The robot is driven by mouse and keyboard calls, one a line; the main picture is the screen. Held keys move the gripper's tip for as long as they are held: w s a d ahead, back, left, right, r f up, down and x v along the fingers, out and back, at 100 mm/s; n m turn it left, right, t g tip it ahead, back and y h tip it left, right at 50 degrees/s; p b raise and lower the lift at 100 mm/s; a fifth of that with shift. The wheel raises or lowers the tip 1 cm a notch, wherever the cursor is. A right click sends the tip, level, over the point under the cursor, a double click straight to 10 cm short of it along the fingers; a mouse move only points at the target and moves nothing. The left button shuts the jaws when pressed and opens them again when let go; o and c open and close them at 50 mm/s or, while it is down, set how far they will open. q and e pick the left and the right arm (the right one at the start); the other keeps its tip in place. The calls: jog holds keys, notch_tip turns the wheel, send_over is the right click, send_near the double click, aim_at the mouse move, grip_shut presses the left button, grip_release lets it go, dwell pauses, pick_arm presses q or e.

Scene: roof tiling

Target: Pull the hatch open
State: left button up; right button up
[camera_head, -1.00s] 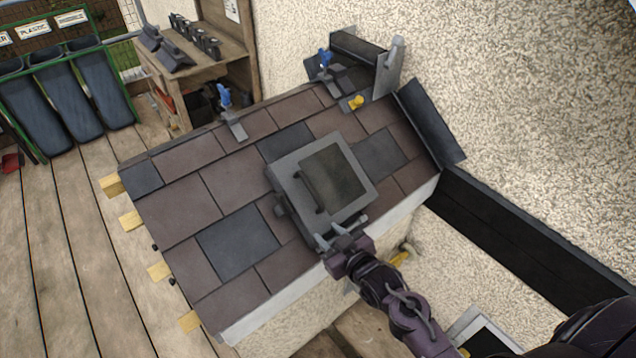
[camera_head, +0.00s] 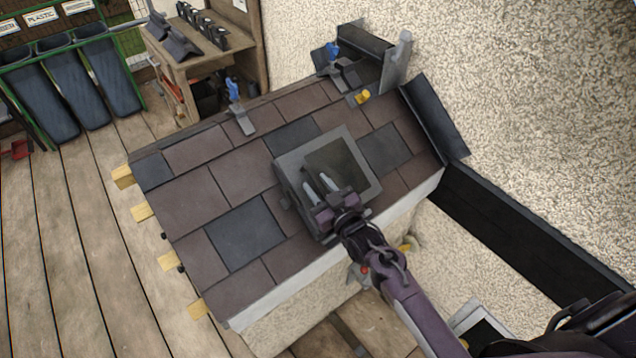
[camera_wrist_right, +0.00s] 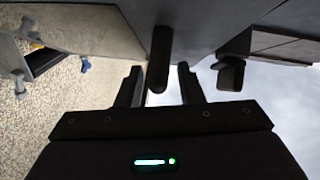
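The hatch is a square grey frame (camera_head: 291,164) with a darker panel (camera_head: 345,160), set in the sloping tiled roof. It looks closed. My right gripper (camera_head: 320,184) is over the lower left part of the hatch, fingers apart. In the right wrist view a dark handle bar (camera_wrist_right: 160,58) stands between the two fingertips of my right gripper (camera_wrist_right: 160,80), with a gap showing on each side. In the head view the gripper hides this handle. My left gripper is not in view.
Brown and dark slate tiles (camera_head: 243,233) surround the hatch. Blue-handled clamps (camera_head: 234,90) and a yellow piece (camera_head: 362,97) sit near the ridge. A rough wall (camera_head: 540,110) rises on the right. A wooden shelf (camera_head: 205,62) and bins (camera_head: 110,80) stand behind.

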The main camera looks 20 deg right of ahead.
jog(key=shift+w, duration=0.15)
jog(key=shift+c, duration=0.3)
grip_shut()
jog(key=shift+w+r, duration=0.1)
